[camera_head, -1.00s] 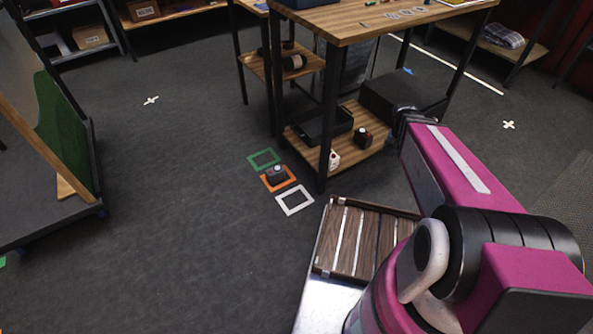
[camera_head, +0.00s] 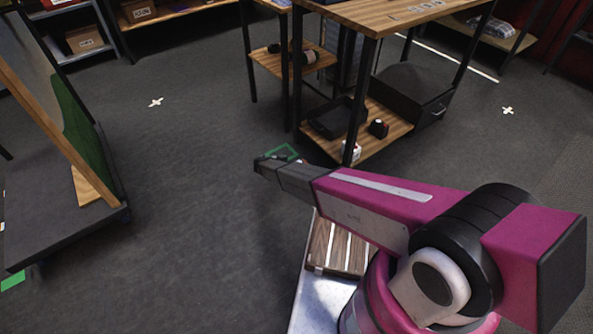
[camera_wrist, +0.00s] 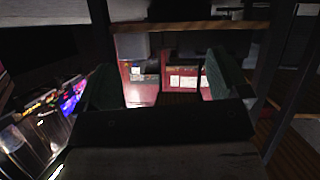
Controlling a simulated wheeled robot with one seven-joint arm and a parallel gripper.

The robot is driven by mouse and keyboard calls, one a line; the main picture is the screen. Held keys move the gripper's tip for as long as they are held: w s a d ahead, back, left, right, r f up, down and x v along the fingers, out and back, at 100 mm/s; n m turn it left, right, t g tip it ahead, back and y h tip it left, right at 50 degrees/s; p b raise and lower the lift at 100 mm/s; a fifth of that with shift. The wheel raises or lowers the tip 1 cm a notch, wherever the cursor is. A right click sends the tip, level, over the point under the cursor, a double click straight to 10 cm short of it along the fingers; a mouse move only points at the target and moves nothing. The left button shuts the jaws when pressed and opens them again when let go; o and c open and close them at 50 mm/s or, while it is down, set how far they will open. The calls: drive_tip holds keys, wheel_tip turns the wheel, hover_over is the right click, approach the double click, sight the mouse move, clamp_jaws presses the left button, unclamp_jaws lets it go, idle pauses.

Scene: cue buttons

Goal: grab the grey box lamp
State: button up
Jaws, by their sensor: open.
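The grey box lamp cannot be made out in the head view now. The small dark box with a pale top that stood in the orange floor frame is hidden behind my arm. My gripper (camera_head: 268,167) is at the end of my outstretched arm, over the floor frames by the shelf table. Only the green floor frame (camera_head: 284,151) partly shows beyond it. In the wrist view my gripper (camera_wrist: 160,72) has its two dark fingers wide apart, with nothing between them up close. Red and white shapes show farther off between them.
The wooden shelf table (camera_head: 345,18) stands just right of my gripper. Its lower shelf holds a black tray (camera_head: 329,120), a small dark box with a reddish top (camera_head: 378,128) and a small white item (camera_head: 352,151). A grey platform (camera_head: 55,228) stands left. Floor between is clear.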

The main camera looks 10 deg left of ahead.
drive_tip(key=a+f+t, duration=0.1)
drive_tip(key=a+f, duration=0.3)
drive_tip(key=a, duration=0.1)
drive_tip(key=shift+t, duration=0.3)
drive_tip(key=x, duration=1)
drive_tip(key=shift+s+d+f, duration=0.1)
drive_tip(key=shift+s+f, duration=0.05)
drive_tip(key=shift+f, duration=0.05)
drive_tip(key=c, duration=1.3)
